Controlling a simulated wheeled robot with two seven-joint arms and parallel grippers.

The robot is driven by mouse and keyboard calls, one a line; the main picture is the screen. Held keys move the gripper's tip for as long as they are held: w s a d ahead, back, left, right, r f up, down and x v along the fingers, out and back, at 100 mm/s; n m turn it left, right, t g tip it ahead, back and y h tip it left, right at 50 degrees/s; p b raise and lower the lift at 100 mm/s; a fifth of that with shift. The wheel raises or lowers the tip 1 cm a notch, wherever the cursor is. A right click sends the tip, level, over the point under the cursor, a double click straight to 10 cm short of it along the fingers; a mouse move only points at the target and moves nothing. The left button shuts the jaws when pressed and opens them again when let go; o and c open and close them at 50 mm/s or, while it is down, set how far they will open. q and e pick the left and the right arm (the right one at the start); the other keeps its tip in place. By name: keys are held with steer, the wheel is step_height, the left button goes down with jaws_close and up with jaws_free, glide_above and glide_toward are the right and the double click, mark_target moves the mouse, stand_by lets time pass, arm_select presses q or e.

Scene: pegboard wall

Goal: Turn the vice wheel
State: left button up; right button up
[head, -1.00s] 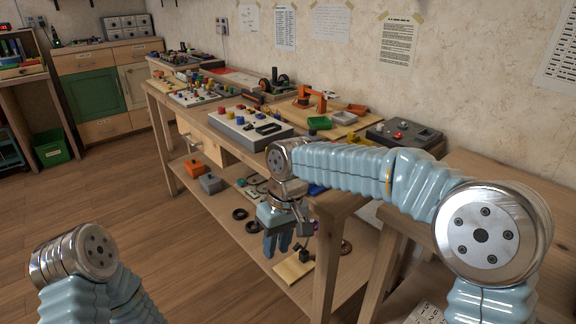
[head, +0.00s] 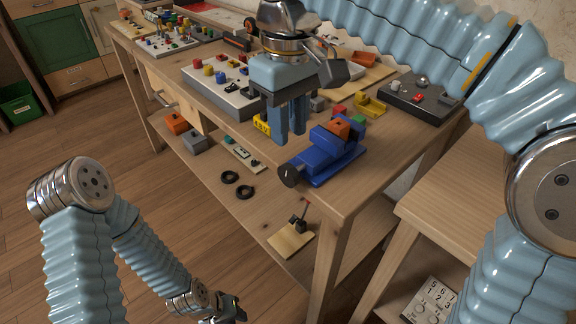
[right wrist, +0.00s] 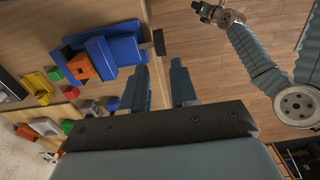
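The blue vice (head: 335,155) sits at the front corner of the workbench, with an orange block (head: 340,127) at its jaws. Its dark round wheel (head: 290,175) faces the front edge. In the right wrist view the vice (right wrist: 115,50) is at the upper left, and its wheel (right wrist: 158,42) shows edge-on beyond the fingertips. My right gripper (head: 289,138) points down, above and just behind the wheel in the head view. Its fingers (right wrist: 162,75) are apart and empty. My left gripper (head: 232,310) is low, away from the bench; its finger opening is unclear.
A grey button panel (head: 225,95) and a dark control box (head: 415,98) stand on the workbench (head: 365,180). Small coloured blocks and a yellow piece (head: 370,105) lie behind the vice. The lower shelf holds black rings (head: 245,192). Open floor lies left of the bench.

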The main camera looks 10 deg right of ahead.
mark_target(289, 166)
step_height(289, 166, down, 10)
steer(key=shift+r+b, duration=0.25)
steer(key=shift+b, duration=0.65)
jaws_close()
